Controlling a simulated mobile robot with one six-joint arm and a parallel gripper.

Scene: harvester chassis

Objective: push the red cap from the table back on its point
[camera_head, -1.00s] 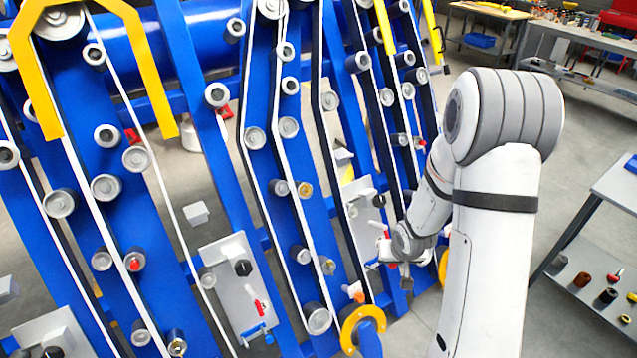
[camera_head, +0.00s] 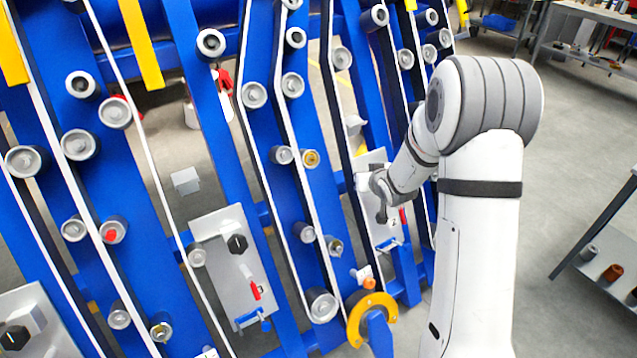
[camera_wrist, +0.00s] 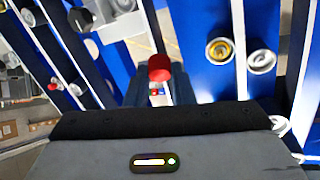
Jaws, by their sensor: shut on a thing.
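The red cap (camera_wrist: 160,67) shows in the wrist view, held at the fingertips of my gripper (camera_wrist: 158,90). The gripper is shut on it, with the dark fingers on either side. In the head view my gripper (camera_head: 378,205) is in front of the right-hand grey panel of the blue machine, and I cannot make out the cap there. A roller with a red centre (camera_head: 112,235) sits at the lower left of the machine. Rollers with brass-coloured centres (camera_head: 311,158) show in the middle. I cannot tell which point the cap belongs on.
Blue beams with belts and several grey rollers (camera_head: 254,95) fill the left and middle. A grey panel (camera_head: 232,262) with a black knob and red handle stands low in the middle. A table (camera_head: 610,270) is at the right; floor between is clear.

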